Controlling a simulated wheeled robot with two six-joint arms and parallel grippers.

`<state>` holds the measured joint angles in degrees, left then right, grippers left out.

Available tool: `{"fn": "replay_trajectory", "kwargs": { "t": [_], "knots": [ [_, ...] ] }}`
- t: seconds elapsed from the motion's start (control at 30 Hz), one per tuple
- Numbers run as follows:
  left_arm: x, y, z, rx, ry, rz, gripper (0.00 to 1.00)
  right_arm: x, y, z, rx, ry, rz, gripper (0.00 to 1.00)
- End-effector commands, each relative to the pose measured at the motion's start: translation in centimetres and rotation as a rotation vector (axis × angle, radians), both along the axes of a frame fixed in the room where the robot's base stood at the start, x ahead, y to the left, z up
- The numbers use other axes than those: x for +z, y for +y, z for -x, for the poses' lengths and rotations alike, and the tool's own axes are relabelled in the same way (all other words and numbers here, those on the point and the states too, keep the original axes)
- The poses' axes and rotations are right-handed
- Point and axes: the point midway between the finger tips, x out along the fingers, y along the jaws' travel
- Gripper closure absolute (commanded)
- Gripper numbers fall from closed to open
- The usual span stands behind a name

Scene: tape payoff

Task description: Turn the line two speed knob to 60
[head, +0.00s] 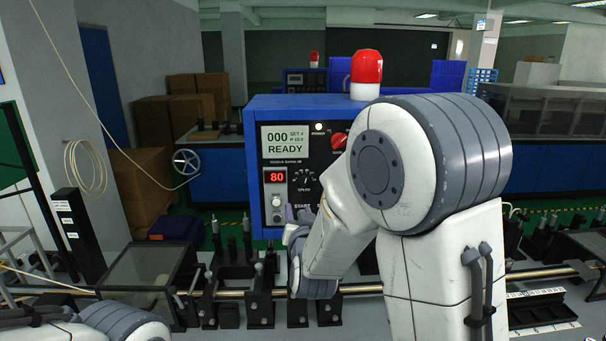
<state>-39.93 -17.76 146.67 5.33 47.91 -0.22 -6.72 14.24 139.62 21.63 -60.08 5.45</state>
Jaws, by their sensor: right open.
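A blue control box (252,150) stands behind the bench rail. Its grey screen (285,142) reads 000 and READY, and its small red display (276,177) reads 80. A dark dial knob (304,180) with white scale marks sits right of the red display; its exact pointing is too small to read. I cannot tell from the labels which line it serves. My right gripper (297,221), open, is in front of the box's lower face, below the dial. My right arm covers the box's right part. My left arm shows at the bottom left; its gripper is out of view.
A red knob (339,141) is on the panel's upper right, and a red beacon (366,72) tops the box. A steel rail (230,293) with black clamps runs across the bench. A black post (77,232) and a coil of cord (84,166) are at left.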

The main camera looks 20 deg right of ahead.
Motion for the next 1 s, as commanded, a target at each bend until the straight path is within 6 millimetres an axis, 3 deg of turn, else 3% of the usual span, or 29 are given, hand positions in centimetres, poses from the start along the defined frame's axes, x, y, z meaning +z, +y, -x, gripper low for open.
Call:
{"fn": "replay_trajectory", "kwargs": {
  "t": [0.03,0.17,0.37,0.7,1.0],
  "knots": [
    [0.5,0.0,0.0,0.0,0.0,0.0,0.5,0.9,-1.1,-0.1,-0.031,-0.033,0.007,0.55],
    [0.9,0.0,0.0,-0.001,0.0,0.0,0.5,1.9,-2.6,-0.4,-0.071,-0.084,0.017,0.55],
    [2.3,0.0,0.0,-0.002,0.0,0.0,0.5,2.2,-3.4,-2.7,-0.076,-0.091,0.02,0.55],
    [5.7,0.0,0.0,-0.004,0.0,0.0,0.5,2.2,-5.0,-8.4,-0.072,-0.09,0.02,0.55],
    [6.4,0.0,0.0,-0.002,0.0,0.0,0.5,1.9,-5.4,-10.3,-0.07,-0.091,0.02,0.55]
  ]
}}
